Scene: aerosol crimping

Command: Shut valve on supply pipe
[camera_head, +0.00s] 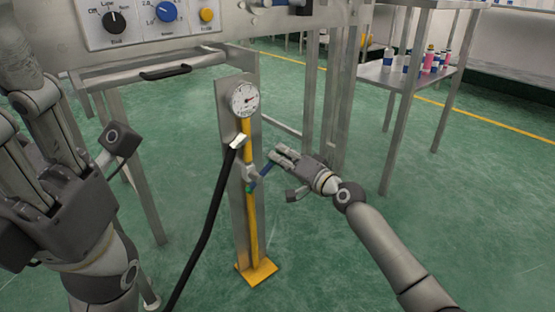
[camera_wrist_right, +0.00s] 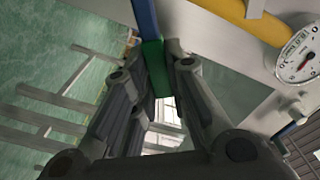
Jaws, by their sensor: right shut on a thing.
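The yellow supply pipe (camera_head: 248,150) runs up a grey metal post in the middle of the head view. Its valve has a blue lever (camera_head: 262,170) with a green part (camera_head: 250,188) at the lower left. My right gripper (camera_head: 274,158) is at the lever's upper right end. In the right wrist view, its fingers (camera_wrist_right: 158,75) are shut on the lever, with a green section (camera_wrist_right: 154,68) between the tips and a blue section (camera_wrist_right: 148,20) above. My left gripper (camera_head: 30,105) is large and close at the left, away from the valve; its jaw opening is unclear.
A round gauge (camera_head: 245,99) sits atop the post. A black hose (camera_head: 210,225) slants down beside the pipe. A control panel (camera_head: 150,22) is above left. A steel shelf (camera_head: 395,78) with bottles stands at the right. Green floor is open to the right.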

